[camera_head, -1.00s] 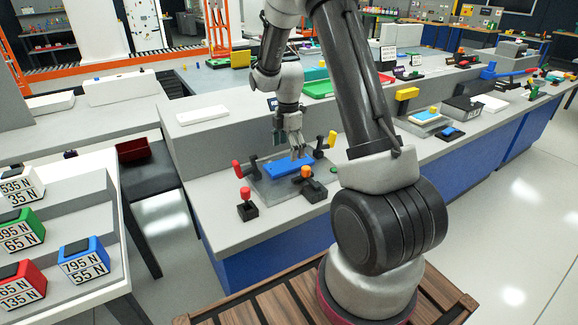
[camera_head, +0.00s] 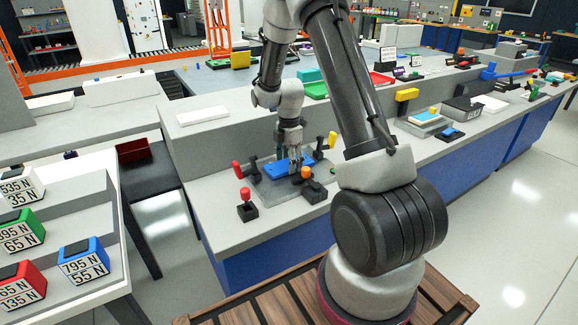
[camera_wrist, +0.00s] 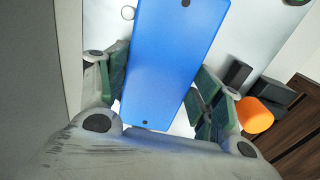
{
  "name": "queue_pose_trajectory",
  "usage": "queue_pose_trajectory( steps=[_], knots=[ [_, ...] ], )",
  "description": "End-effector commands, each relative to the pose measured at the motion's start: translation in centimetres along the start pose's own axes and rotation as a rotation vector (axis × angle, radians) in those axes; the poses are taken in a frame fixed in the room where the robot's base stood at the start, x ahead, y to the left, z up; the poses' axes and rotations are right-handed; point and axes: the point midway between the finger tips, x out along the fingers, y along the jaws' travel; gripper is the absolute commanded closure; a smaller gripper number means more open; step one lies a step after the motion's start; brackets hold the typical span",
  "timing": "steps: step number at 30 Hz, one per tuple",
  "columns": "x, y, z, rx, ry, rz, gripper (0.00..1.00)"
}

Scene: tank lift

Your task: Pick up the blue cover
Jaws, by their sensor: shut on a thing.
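The blue cover (camera_head: 284,168) is a flat blue plate at the grey fixture (camera_head: 262,190) on the bench. In the wrist view the blue cover (camera_wrist: 165,60) runs between the two fingers, with a small dark hole near each end. My gripper (camera_head: 296,165) points down over the cover. In the wrist view the fingers of my gripper (camera_wrist: 158,88) lie along both long sides of the cover and are shut on it. Whether the cover is clear of the fixture cannot be told.
A red-knobbed lever (camera_head: 237,169) and a black block with a red knob (camera_head: 246,205) stand left of the fixture. An orange-knobbed block (camera_head: 307,180) is close at the right; its knob also shows in the wrist view (camera_wrist: 256,114). A yellow-knobbed lever (camera_head: 332,139) stands behind.

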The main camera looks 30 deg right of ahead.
Motion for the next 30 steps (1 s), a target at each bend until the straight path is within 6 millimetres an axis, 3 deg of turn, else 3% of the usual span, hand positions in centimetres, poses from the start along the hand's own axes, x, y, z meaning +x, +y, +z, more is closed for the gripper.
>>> queue_pose_trajectory(
  steps=[5,18,30],
  knots=[
    [-0.6,0.1,0.0,0.000,0.000,0.002,0.66],
    [-8.7,0.1,0.0,0.000,0.000,0.004,0.66],
    [-12.4,0.1,0.0,0.000,0.001,0.002,0.66]
  ],
)
